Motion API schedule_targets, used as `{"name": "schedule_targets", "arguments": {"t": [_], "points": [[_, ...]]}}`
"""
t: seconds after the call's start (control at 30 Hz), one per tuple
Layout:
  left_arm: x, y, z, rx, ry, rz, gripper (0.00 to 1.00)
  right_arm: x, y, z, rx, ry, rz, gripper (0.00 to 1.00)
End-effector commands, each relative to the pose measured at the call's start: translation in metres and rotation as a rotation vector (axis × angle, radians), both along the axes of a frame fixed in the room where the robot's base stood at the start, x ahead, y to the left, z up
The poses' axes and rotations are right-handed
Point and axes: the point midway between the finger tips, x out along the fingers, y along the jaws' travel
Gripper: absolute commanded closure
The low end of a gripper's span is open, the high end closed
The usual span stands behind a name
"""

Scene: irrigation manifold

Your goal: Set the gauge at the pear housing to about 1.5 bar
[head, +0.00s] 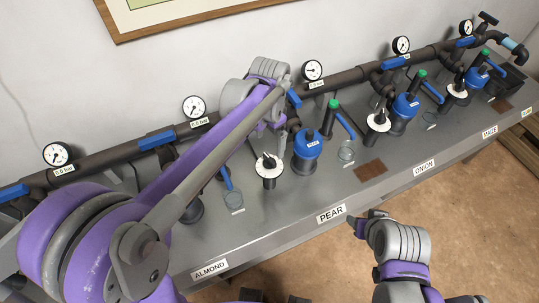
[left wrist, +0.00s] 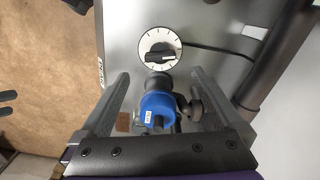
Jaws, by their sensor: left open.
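The blue pear housing (head: 307,145) stands on the grey bench behind the PEAR label (head: 331,214). Its white dial with a black knob (head: 268,165) is in front-left of it. The round gauge (head: 312,70) sits on the pipe above; its reading is too small to tell. My left gripper (head: 275,140) is over the dial and housing, partly hidden by my forearm. In the left wrist view its fingers (left wrist: 158,74) are apart, with the dial (left wrist: 160,48) beyond the tips and the blue housing (left wrist: 158,110) between them in the picture; nothing is held. My right gripper (head: 362,224) is in front of the bench; its fingers are unclear.
The onion housing (head: 404,107) and maize housing (head: 475,77) stand to the right with their own dials. A green-topped post and blue lever (head: 344,125) are right of the pear housing. A brown plate (head: 370,171) lies on the bench. A pipe runs along the wall.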

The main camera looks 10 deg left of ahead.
Motion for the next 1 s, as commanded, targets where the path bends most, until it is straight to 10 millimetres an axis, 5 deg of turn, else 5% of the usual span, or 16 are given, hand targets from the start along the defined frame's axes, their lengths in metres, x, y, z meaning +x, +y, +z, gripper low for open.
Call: {"name": "schedule_targets", "arguments": {"t": [0.4,0.8,1.0], "points": [[0.0,0.0,-0.07,-0.001,-0.001,0.002,0.0,-0.002,0.0,-0.006,0.0,0.005,0.0,0.43],[0.0,0.0,-0.078,-0.001,-0.002,0.002,0.0,-0.003,0.0,-0.006,0.0,0.005,0.0,0.43],[0.0,0.0,-0.078,-0.001,-0.002,0.002,0.34,-0.003,0.0,-0.006,0.0,0.005,0.0,0.43]]}}
